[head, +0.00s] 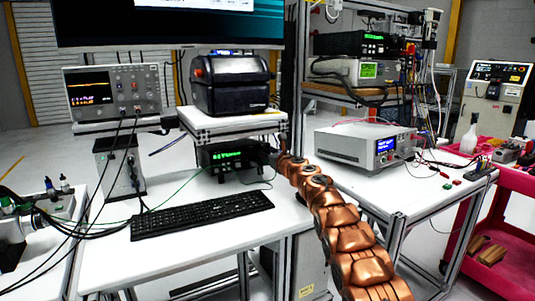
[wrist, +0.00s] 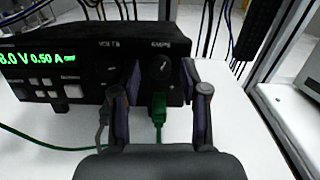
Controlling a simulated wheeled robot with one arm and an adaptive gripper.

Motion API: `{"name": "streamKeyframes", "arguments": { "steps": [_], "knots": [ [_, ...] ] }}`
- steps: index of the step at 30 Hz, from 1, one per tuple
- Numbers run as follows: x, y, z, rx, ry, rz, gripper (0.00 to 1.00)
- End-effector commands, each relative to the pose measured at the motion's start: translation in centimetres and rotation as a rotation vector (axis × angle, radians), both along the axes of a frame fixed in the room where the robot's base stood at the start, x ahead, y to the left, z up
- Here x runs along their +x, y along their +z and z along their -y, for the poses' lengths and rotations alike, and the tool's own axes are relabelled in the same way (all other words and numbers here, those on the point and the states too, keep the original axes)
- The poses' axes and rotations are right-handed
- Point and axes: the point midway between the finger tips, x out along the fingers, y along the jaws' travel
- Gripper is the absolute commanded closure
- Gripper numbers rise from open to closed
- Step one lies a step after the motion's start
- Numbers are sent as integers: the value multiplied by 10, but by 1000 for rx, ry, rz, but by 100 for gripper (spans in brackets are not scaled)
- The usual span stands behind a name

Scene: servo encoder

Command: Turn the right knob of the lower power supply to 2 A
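The lower power supply (head: 228,156) is a black box with a green display, under the printer shelf. In the wrist view its front panel (wrist: 90,65) fills the upper left, and the lit display (wrist: 38,60) ends in "0.50 A" with a small "OFF" mark. The right knob (wrist: 161,67) is black and round, near the panel's right end. My gripper (wrist: 160,78) is open, one finger to each side of this knob, with visible gaps. Depth contact is unclear. The left finger covers part of the panel left of the knob. In the head view my gripper's fingers are too small to make out.
A green plug (wrist: 158,104) and a grey cable plug sit below the knobs, between and beside the fingers. The shelf with the printer (head: 230,85) stands above. A keyboard (head: 202,214) lies in front. White tabletop is free right of the supply.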

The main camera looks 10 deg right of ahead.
Motion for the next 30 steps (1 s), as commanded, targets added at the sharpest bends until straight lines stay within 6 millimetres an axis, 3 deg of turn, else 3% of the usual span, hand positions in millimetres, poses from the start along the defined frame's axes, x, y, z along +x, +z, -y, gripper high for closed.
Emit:
{"name": "streamKeyframes", "arguments": {
  "steps": [1, 12, 22, 30],
  "knots": [
    [0, 0, 0, 0, 0, 0, 64],
    [0, 0, 0, 0, 0, 0, 100],
    [0, 0, 0, 26, -5, -8, 100],
    [0, -1, -1, 159, -30, -53, 100]
  ]
}}
